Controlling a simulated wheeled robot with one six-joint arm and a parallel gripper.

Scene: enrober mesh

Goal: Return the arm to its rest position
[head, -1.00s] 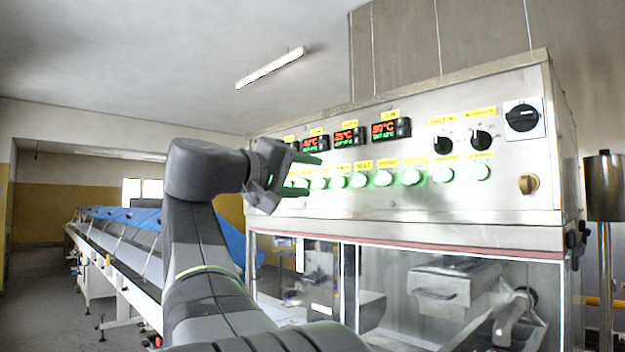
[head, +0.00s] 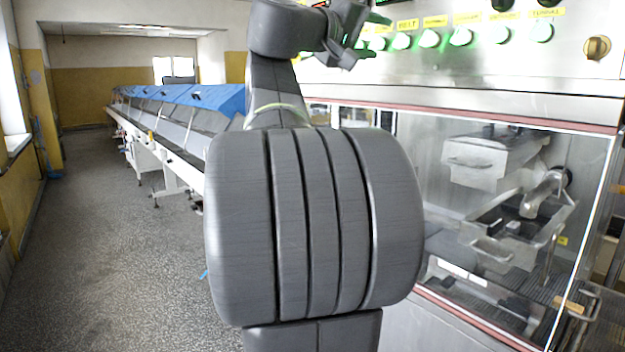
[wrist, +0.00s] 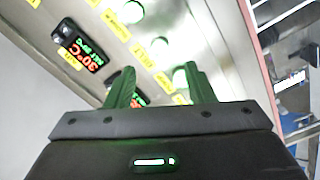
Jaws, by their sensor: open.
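My gripper (wrist: 162,90) shows in the wrist view with its two green fingers apart and nothing between them. It points at the control panel (wrist: 200,55) of the machine. In the head view my gripper (head: 362,25) is at the top edge, partly cut off, in front of the panel's left part. My arm fills the middle of the head view and hides part of the machine. I cannot tell the exact gap between the fingers and the panel.
Below is a glass-fronted chamber (head: 430,150). A long conveyor with blue covers (head: 215,97) stands at left. The speckled floor (head: 110,240) is clear at left.

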